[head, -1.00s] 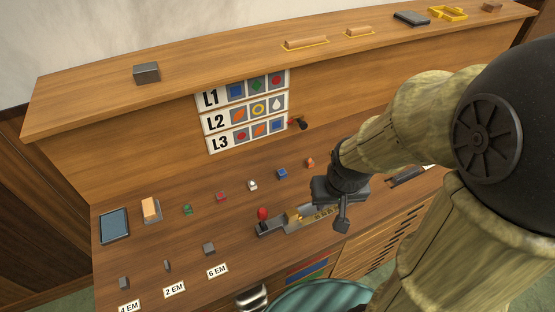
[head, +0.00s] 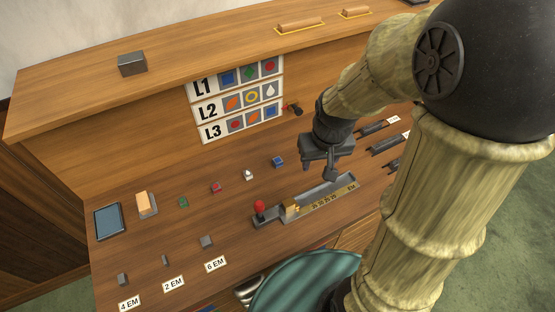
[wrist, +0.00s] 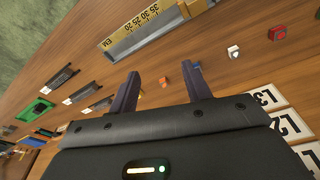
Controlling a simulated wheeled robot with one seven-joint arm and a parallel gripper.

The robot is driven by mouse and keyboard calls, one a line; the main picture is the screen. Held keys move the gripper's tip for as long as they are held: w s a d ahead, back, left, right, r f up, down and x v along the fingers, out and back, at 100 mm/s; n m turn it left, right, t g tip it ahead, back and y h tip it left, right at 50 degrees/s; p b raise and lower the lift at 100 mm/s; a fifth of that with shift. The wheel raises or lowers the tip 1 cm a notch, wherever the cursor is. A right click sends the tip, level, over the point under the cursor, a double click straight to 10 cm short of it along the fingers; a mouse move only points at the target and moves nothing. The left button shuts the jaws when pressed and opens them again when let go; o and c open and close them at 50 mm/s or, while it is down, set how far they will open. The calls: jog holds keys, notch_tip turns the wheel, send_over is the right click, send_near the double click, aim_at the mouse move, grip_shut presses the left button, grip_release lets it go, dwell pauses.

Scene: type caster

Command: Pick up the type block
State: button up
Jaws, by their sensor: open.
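Small type blocks stand in a slanting row on the wooden desk: a green one (head: 183,202), a red one (head: 215,187), a white one (head: 247,174) and a blue one (head: 278,161). An orange block (wrist: 163,82) shows between my fingers in the wrist view, beyond and below them; my gripper hides it in the head view. My gripper (head: 331,172) (wrist: 165,72) is open and empty, pointing down above the row's right end. In the wrist view the white block (wrist: 233,51) and red block (wrist: 278,33) lie right of the fingers; the right finger mostly covers the blue one.
A metal composing tray with a scale (head: 325,197) and a red-knobbed lever (head: 259,207) lie in front of the row. An L1-L3 picture board (head: 238,102) stands behind. Dark holders (head: 385,143) lie to the right. Grey spacers (head: 206,242) and a tablet (head: 108,222) are left.

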jog(key=w+a+r+n+g+p, duration=0.1)
jog(key=w+a+p, duration=0.1)
jog(key=w+a, duration=0.2)
jog(key=w+a+r+n+g+p, duration=0.1)
jog(key=w+a+r+n+p, duration=0.1)
jog(key=w+a, duration=0.3)
jog(key=w, duration=0.4)
jog(key=shift+r+n+p, duration=0.3)
jog(key=shift+p, duration=0.1)
jog(key=p, duration=0.3)
send_over(278, 160)
notch_tip(278, 160, down, 12)
jog(key=shift+w+r, duration=0.15)
jog(key=shift+r, duration=0.1)
jog(key=shift+a+f, duration=0.15)
jog(key=shift+f, duration=0.2)
jog(key=shift+f, duration=0.1)
jog(key=f+p, duration=0.2)
jog(key=f, duration=0.1)
jog(key=shift+s+f, duration=0.2)
jog(key=shift+f, duration=0.1)
jog(key=shift+w+f+p, duration=0.1)
jog(key=shift+f+p, duration=0.2)
jog(key=shift+f, duration=0.4)
